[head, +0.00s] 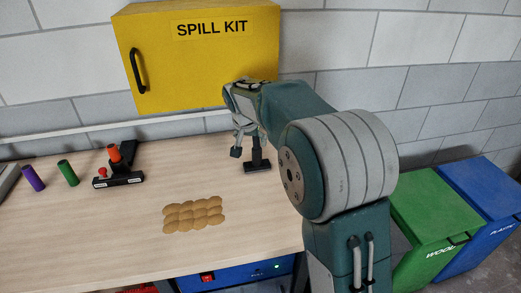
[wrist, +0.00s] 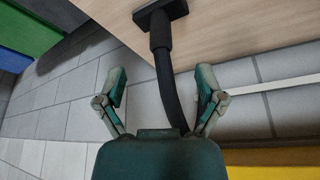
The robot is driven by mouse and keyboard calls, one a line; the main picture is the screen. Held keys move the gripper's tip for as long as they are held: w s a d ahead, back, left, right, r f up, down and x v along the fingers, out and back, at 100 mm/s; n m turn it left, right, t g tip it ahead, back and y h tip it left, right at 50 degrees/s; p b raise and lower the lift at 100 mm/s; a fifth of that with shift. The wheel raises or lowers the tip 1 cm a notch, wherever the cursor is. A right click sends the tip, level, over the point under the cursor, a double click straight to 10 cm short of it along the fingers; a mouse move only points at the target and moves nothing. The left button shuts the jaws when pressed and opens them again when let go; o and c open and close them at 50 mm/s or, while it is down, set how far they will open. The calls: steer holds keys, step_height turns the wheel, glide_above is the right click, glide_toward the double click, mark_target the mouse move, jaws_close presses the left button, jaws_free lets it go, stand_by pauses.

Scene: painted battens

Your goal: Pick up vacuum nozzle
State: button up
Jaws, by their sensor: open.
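The vacuum nozzle (head: 257,163) is black, with a flat wide foot and a narrow tube. It stands upright on the wooden table below the yellow cabinet. My gripper (head: 245,142) is just above and around its upper part, pointing down; the nozzle's top is hidden by the gripper. In the wrist view the nozzle (wrist: 164,40) has its foot on the table at the top, and its curved tube runs down between the two fingers. My gripper (wrist: 162,82) is open there, with a gap between the tube and each finger.
A yellow SPILL KIT cabinet (head: 200,65) hangs on the wall close behind my gripper. A brown bumpy pad (head: 193,215) lies at the front. A black and red device (head: 118,167), a green cylinder (head: 68,172) and a purple cylinder (head: 33,178) stand left. Green (head: 425,205) and blue bins (head: 485,200) stand right.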

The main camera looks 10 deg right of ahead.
mark_target(256, 149)
steer(key=x, duration=0.3)
steer(key=w+x, duration=0.1)
steer(key=x, duration=0.2)
steer(key=shift+a+r, duration=0.1)
steer(key=shift+r, duration=0.1)
steer(key=w+f, duration=0.1)
steer(key=d+f, duration=0.1)
steer(key=f, duration=0.1)
steer(key=w+d+f, duration=0.1)
steer(key=shift+w+d+f, duration=0.15)
steer(key=shift+w+f, duration=0.05)
steer(key=shift+w, duration=0.15)
steer(key=shift+w+f, duration=0.1)
steer(key=shift+f, duration=0.2)
steer(key=shift+a, duration=0.2)
steer(key=shift+c, duration=0.7)
steer(key=shift+d, duration=0.1)
jaws_close()
